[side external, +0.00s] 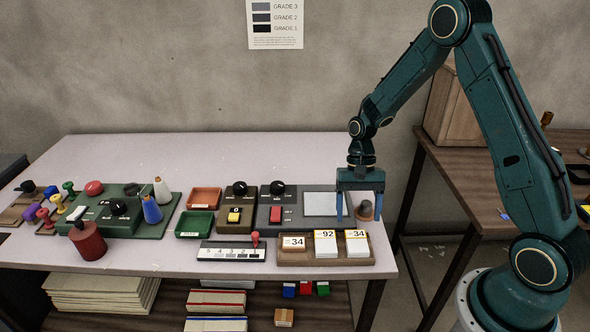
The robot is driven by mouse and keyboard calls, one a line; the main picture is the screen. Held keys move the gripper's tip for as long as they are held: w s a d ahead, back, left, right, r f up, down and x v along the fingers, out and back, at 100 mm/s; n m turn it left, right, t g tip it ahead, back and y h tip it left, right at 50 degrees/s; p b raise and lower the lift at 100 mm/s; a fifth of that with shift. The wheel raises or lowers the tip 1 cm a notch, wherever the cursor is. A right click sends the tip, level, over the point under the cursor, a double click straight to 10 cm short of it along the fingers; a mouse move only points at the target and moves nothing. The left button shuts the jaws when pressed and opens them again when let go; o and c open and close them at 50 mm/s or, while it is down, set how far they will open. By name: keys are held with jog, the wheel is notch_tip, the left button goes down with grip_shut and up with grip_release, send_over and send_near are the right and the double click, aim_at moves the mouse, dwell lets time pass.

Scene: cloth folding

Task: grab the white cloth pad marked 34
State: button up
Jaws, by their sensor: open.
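Two white blocks or pads show the number 34 in a wooden tray (340,262) at the table's front right. The left pad marked 34 (293,243) sits lower at the tray's left end, and the right pad marked 34 (357,244) stands at its right end. Between them is a white pad marked 92 (326,245). I cannot tell whether they are cloth. My gripper (359,212) points down behind the tray, above its right end in the picture. Its two blue fingers are apart, with a dark-topped brown knob (365,212) showing between or behind them.
A grey panel with a white plate (320,204) lies just behind the tray. Red (204,199) and green (194,224) trays and several stamps stand further left. The back of the table is clear.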

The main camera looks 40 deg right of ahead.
aim_at(357, 241)
jog(key=shift+x, duration=0.8)
jog(key=shift+x, duration=2.6)
jog(key=c, duration=1.1)
jog(key=shift+o, duration=0.2)
jog(key=shift+r, duration=0.1)
notch_tip(357, 241, up, 20)
